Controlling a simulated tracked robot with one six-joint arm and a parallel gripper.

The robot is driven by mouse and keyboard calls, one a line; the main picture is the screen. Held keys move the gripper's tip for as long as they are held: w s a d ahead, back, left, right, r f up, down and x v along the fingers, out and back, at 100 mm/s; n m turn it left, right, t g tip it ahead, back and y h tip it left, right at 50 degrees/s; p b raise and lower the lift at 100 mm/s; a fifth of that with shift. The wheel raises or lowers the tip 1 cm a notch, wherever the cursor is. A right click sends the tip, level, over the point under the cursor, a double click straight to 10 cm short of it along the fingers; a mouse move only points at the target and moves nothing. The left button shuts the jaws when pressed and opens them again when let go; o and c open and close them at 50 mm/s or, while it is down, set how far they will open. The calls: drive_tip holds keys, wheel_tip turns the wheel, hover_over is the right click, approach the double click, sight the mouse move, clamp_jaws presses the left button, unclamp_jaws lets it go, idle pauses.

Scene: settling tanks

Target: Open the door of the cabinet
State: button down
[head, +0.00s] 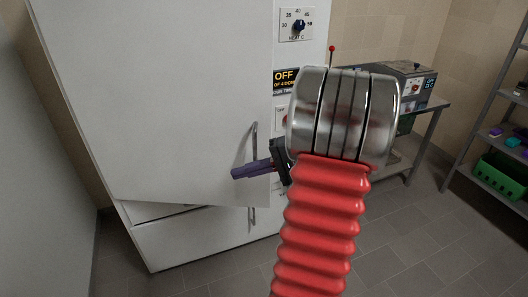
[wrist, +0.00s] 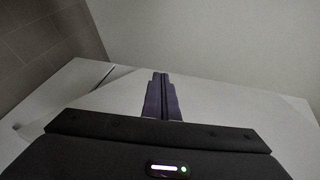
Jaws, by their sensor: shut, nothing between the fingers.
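The white cabinet (head: 200,240) fills the left of the head view. Its large upper door (head: 150,100) stands out at an angle, its right side swung towards me, with a dark gap under its lower edge. A vertical bar handle (head: 254,135) is near the door's right edge. My gripper (head: 236,173) has its purple fingers shut and empty, pointing left across the door's front by the lower end of the handle. I cannot tell whether they touch it. In the wrist view the shut fingers (wrist: 161,90) point at pale surfaces.
A temperature dial (head: 298,25) and a black OFF sign (head: 285,80) are on the cabinet's right strip. A metal table (head: 425,110) with a box-shaped device (head: 408,80) stands behind my arm. A shelf rack with a green crate (head: 500,175) is at the right. Tiled floor is clear in front.

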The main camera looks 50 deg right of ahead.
sight(268, 153)
drive_tip(key=s+d+f+m+t+h, duration=0.1)
drive_tip(key=s+d+t+h, duration=0.1)
drive_tip(key=d, duration=0.5)
drive_tip(key=s+d+m+t+h, duration=0.2)
drive_tip(key=s+d+t, duration=0.2)
drive_tip(key=s+d, duration=0.3)
drive_tip(key=shift+d+f+m, duration=0.3)
drive_tip(key=shift+d+f, duration=0.05)
drive_tip(key=shift+d, duration=0.45)
drive_tip(key=shift+w, duration=0.1)
drive_tip(key=x, duration=1)
